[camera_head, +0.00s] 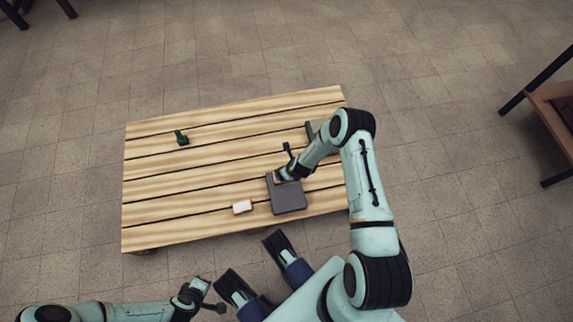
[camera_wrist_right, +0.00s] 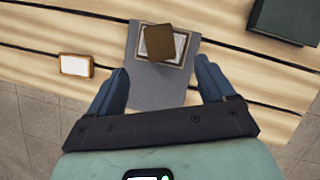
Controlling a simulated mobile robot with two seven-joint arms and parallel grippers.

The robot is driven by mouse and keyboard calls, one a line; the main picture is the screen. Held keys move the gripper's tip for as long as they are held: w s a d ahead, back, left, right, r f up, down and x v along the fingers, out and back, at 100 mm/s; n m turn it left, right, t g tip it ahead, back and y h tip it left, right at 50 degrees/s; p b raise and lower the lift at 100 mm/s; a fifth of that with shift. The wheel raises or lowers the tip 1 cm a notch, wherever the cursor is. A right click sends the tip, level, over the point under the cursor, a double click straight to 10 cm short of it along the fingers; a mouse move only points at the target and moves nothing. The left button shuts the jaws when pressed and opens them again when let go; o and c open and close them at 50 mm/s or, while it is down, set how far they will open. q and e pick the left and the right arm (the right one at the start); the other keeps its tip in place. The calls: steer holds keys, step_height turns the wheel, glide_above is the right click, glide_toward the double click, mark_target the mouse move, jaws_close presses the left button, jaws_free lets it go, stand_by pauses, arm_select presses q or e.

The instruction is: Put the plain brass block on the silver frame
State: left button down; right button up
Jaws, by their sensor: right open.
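The plain brass block (camera_wrist_right: 165,43) is a brown-gold slab in the right wrist view. It lies over the silver frame (camera_wrist_right: 140,53), turned slightly against it and covering its middle. The frame is a pale patterned rectangle at the far end of a grey board (camera_wrist_right: 160,95), which also shows in the head view (camera_head: 289,202). My right gripper (camera_wrist_right: 161,80) is open and empty, its blue fingers on either side of the board, apart from the block. In the head view, my right gripper (camera_head: 283,165) hides the block and frame. My left gripper (camera_head: 203,295) is low in the head view, away from the table; its jaws are unclear.
A white block with a brass-coloured edge (camera_wrist_right: 75,65) lies left of the board; it also shows in the head view (camera_head: 242,207). A dark green box (camera_wrist_right: 283,20) is at upper right. A small green object (camera_head: 182,138) stands on the slatted table (camera_head: 150,190). The table's left half is mostly clear.

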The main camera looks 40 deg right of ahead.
arm_select(q)
steer(key=shift+s+d+r, duration=0.2)
steer(key=shift+s+r, duration=0.05)
steer(key=shift+s, duration=0.15)
arm_select(e)
steer(key=s+a+r+n+y, duration=0.1)
steer(key=s+a+r+n, duration=0.2)
steer(key=n, duration=0.7)
steer(key=s+a+r+n+g+y, duration=0.1)
steer(key=s+a+r+n, duration=0.1)
steer(key=s+a+n, duration=0.6)
steer(key=s+a+r+n+g, duration=0.1)
steer(key=s+a+r+n, duration=0.2)
steer(key=n, duration=1.1)
steer(key=shift+s+a+r+y, duration=0.35)
steer(key=shift+s+a+y, duration=0.05)
steer(key=shift+s+a, duration=0.8)
